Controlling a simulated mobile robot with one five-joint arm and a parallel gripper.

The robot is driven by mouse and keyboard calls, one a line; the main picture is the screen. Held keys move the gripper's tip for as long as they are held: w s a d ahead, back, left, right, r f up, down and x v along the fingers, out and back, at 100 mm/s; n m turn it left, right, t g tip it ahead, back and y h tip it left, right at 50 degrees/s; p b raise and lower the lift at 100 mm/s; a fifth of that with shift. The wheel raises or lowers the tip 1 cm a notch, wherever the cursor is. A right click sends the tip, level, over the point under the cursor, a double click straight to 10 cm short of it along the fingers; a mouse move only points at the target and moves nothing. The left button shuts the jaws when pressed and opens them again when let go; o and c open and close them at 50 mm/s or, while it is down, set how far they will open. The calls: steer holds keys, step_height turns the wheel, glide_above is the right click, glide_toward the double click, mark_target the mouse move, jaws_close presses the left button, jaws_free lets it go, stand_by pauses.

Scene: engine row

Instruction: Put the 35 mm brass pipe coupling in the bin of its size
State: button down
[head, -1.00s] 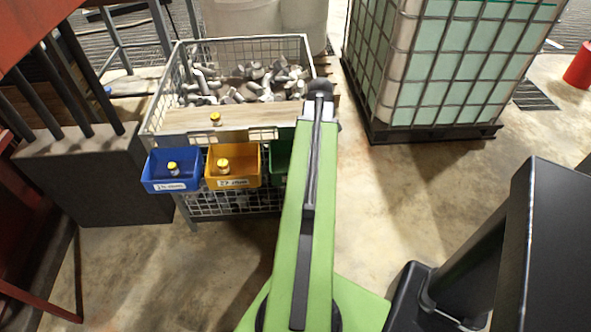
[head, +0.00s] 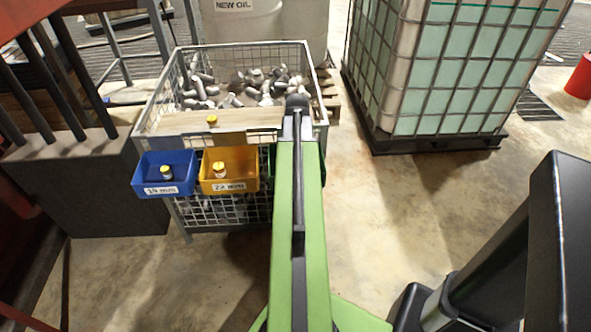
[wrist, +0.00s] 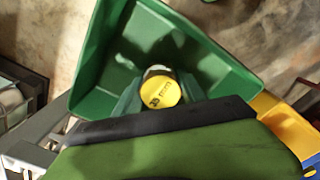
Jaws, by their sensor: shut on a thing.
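In the wrist view my gripper (wrist: 155,97) is shut on a short coupling with a round yellow end face (wrist: 160,92). Its printed label ends in "mm"; the number is hard to read. The coupling is over the green bin (wrist: 205,62), inside its outline in that view; I cannot tell its height above the bin floor. In the head view my arm hides the gripper, the coupling and nearly all of the green bin. A blue bin (head: 150,188) and a yellow bin (head: 218,185), labelled 22 mm, hang left of it. The blue label is unclear.
A yellow-topped piece stands in the blue bin (head: 166,172), another in the yellow bin (head: 219,169), and one on the wooden board (head: 180,123). Behind is a wire cage (head: 155,90) of metal fittings. A caged tank (head: 440,70) stands right; floor between is open.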

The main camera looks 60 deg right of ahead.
steer(key=shift+f, duration=0.2)
steer(key=c, duration=0.7)
jaws_free()
steer(key=shift+r, duration=0.1)
steer(key=shift+o, duration=0.2)
step_height(320, 180, up, 12)
steer(key=p, duration=1.2)
steer(key=shift+r, duration=0.2)
